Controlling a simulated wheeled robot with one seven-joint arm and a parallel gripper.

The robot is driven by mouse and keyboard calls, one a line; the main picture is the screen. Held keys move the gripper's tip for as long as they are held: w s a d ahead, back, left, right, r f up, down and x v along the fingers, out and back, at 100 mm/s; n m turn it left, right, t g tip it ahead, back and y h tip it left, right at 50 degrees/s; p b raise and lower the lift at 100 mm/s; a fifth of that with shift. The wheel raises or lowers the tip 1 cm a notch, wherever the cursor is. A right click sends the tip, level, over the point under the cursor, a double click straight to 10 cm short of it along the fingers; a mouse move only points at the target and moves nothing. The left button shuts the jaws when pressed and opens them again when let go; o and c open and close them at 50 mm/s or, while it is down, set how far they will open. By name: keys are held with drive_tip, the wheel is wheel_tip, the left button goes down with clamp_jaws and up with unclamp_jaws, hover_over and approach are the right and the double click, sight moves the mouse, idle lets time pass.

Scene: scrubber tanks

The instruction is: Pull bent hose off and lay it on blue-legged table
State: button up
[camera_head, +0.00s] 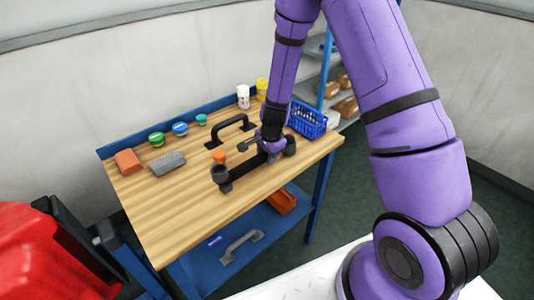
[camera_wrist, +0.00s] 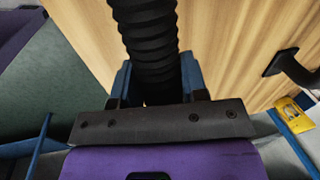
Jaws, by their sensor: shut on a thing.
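A black corrugated bent hose (camera_wrist: 148,30) runs up the wrist view between the fingers of my gripper (camera_wrist: 156,78). My gripper is shut on it. In the head view, my gripper (camera_head: 270,147) is low over the right part of the blue-legged table (camera_head: 170,210), which has a wooden top.
A black handle (camera_head: 232,129) stands behind the gripper. An orange block (camera_head: 127,161), grey brush (camera_head: 168,163) and several lids lie left. The table's front left is bare.

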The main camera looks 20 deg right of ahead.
drive_tip(key=shift+f, duration=0.45)
drive_tip(key=shift+r, duration=0.15)
idle(0.7)
drive_tip(key=o, duration=1.6)
drive_tip(key=shift+s+d+r, duration=0.1)
drive_tip(key=shift+s+r, duration=0.1)
drive_tip(key=shift+r, duration=0.9)
drive_tip(key=shift+s+d+r, duration=0.1)
drive_tip(key=shift+s+r, duration=0.1)
drive_tip(key=shift+r, duration=0.9)
drive_tip(key=shift+r, duration=0.1)
drive_tip(key=shift+r, duration=2.4)
